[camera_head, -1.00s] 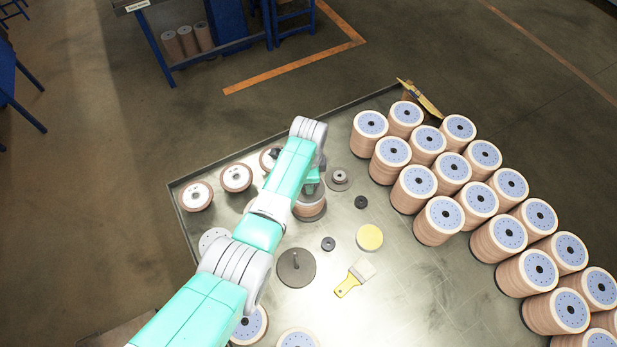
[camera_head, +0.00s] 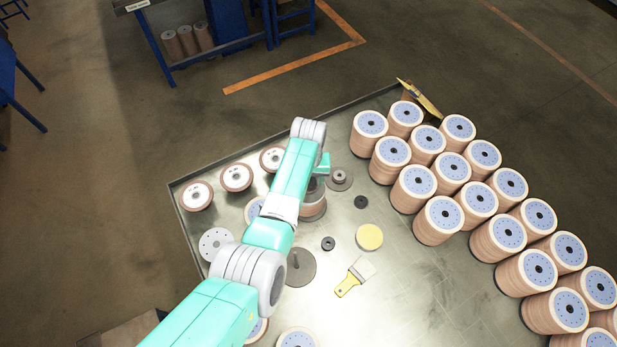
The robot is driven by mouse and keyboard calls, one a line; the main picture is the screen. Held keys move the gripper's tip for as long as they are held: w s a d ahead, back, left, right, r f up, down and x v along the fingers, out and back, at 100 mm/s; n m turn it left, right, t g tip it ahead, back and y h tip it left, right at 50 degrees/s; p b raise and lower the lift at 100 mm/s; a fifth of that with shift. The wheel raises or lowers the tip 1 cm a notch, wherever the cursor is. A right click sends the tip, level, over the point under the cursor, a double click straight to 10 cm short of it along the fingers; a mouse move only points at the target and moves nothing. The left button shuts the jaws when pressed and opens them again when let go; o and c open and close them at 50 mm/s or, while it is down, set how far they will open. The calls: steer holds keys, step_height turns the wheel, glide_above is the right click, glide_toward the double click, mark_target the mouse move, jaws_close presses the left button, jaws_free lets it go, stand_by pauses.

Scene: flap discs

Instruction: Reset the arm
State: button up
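My teal and grey arm (camera_head: 285,185) reaches from the bottom of the picture over the left part of the metal table (camera_head: 330,285). Its far end is above a brown stack of discs (camera_head: 314,207), which it partly covers. A small teal part (camera_head: 322,163) near my wrist shows to the right of the arm. My gripper's fingers are hidden behind the arm, so I cannot see whether they are open or hold anything.
Stacks of flap discs (camera_head: 438,215) fill the table's right side. Several single discs (camera_head: 237,177) lie along the left edge. A brush (camera_head: 353,279), a yellow round piece (camera_head: 369,237), small black rings (camera_head: 328,243) and a grey disc with a spindle (camera_head: 300,267) lie mid-table.

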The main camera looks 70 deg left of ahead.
steer(key=n, duration=0.7)
steer(key=shift+f, duration=0.1)
steer(key=n, duration=0.4)
steer(key=shift+n+b, duration=0.4)
steer(key=shift+r, duration=0.2)
